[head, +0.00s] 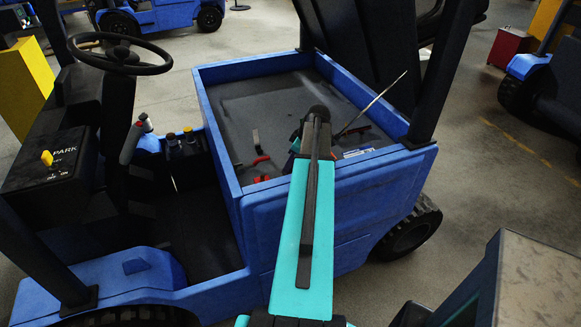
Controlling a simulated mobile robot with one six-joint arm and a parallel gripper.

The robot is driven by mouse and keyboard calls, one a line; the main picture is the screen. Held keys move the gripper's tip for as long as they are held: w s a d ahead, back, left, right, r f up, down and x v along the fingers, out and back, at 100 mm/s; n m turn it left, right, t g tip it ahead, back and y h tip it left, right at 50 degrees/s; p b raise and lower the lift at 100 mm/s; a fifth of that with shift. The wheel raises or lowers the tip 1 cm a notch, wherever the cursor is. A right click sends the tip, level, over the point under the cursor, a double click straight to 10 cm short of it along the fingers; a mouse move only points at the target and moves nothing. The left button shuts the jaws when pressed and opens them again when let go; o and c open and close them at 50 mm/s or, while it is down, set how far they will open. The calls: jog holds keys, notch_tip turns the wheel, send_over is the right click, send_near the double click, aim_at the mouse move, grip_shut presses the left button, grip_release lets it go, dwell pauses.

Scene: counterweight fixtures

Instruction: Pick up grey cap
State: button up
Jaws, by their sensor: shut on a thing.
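My teal arm reaches away from me over the near wall of a blue cart's cargo bed (240,200). Its dark end hangs over the bed, and the forearm covers what is below it. My gripper's fingers are hidden behind the arm, so I cannot see what lies between them. I cannot make out a grey cap in this view; it may be hidden behind the arm.
In the bed lie a red-handled tool (261,160) and a thin leaning rod (372,103). Dark posts (440,70) rise at the right. A steering wheel (119,54) and a PARK panel (50,160) are at the left. The back of the bed is clear.

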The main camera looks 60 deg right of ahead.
jog(key=shift+r+b, duration=1.15)
jog(key=shift+r, duration=2.9)
